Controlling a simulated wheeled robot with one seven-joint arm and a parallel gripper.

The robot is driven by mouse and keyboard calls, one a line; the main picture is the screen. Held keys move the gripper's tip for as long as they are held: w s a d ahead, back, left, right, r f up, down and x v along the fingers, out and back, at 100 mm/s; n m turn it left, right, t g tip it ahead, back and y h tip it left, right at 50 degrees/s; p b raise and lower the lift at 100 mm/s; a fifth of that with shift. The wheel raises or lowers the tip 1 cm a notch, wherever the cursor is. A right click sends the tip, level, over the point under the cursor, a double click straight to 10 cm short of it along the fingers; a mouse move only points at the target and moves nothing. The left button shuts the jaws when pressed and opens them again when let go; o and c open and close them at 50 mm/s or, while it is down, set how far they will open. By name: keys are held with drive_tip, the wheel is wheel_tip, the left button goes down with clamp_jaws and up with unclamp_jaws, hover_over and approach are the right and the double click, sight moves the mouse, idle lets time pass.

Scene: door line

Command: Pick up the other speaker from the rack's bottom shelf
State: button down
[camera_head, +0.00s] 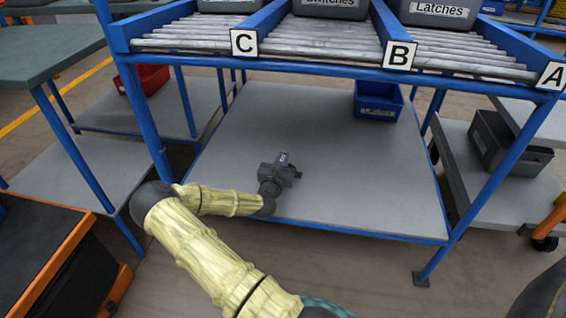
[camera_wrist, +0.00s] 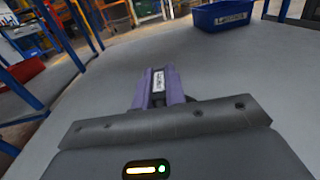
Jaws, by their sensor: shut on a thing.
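The rack's bottom shelf (camera_head: 330,150) is a wide grey board under the roller lanes. My gripper (camera_head: 283,162) is low over the shelf's front left part, reached in from the front edge. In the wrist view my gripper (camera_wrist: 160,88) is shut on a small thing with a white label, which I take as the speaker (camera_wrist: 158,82). Purple sides flank the label. Most of the speaker is hidden by the gripper, and its label is too small to read. I cannot tell whether it touches the shelf.
A blue labelled bin (camera_head: 378,103) stands at the shelf's back right. Blue rack posts (camera_head: 147,110) flank the shelf, and the roller lanes (camera_head: 310,38) lie above. A red bin (camera_head: 145,79) is behind on the left. The middle and right of the shelf are bare.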

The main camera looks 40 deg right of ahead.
wheel_tip(320, 180, up, 7)
drive_tip(key=p, duration=0.3)
drive_tip(key=shift+f, duration=0.2)
